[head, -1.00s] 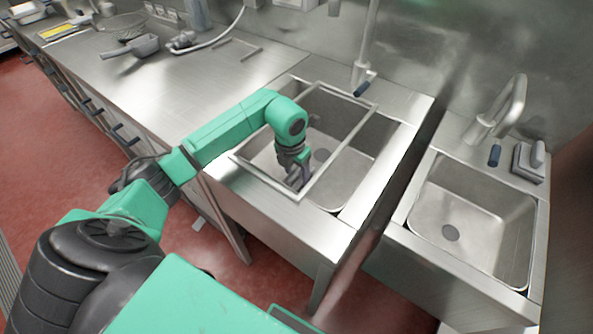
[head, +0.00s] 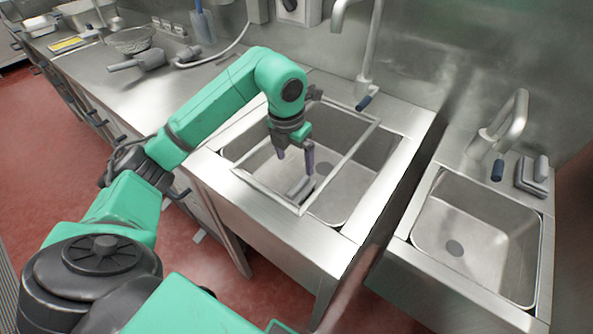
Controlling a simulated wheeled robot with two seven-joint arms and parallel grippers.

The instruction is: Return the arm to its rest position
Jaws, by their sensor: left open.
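My left arm (head: 215,107) is green with black joints and reaches in from the lower left, over the left sink. My left gripper (head: 296,164) points down above that sink, with its two fingers apart and nothing between them. A small grey object (head: 300,188) lies just below the fingertips, by the near corner of a thin metal frame (head: 340,165) set over the left sink (head: 345,205). A gap shows between the fingers and this object. My right gripper is out of view.
A tall faucet (head: 372,60) stands behind the left sink. A second sink (head: 475,235) with a curved faucet (head: 515,125) is to the right. A steel counter (head: 160,90) holding a grey scoop-like tool (head: 140,61) and other items runs left. The floor is red.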

